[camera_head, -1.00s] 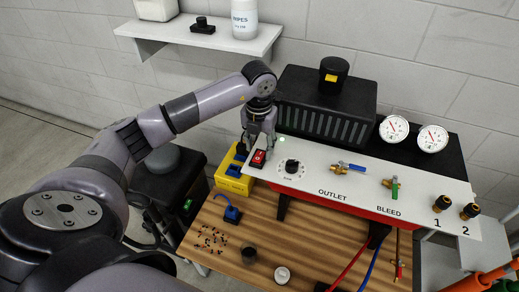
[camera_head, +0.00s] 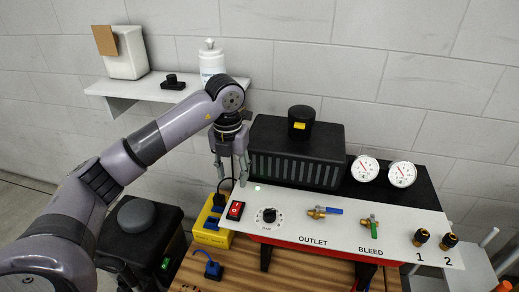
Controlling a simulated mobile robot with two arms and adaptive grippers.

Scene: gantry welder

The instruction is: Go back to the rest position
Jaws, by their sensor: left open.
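My left gripper (camera_head: 231,170) hangs fingers-down in the head view, open and empty. It is just above and behind the red rocker switch (camera_head: 235,210) at the left end of the white panel (camera_head: 330,228), apart from the switch. My left arm reaches in from the lower left. My right gripper is out of view.
A wall shelf (camera_head: 125,96) with a wipes bottle (camera_head: 211,62) is close behind my arm. A black compressor (camera_head: 297,150) and two gauges (camera_head: 365,168) stand behind the panel. A yellow box (camera_head: 212,230) is left of the panel. A wooden bench (camera_head: 235,268) lies below.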

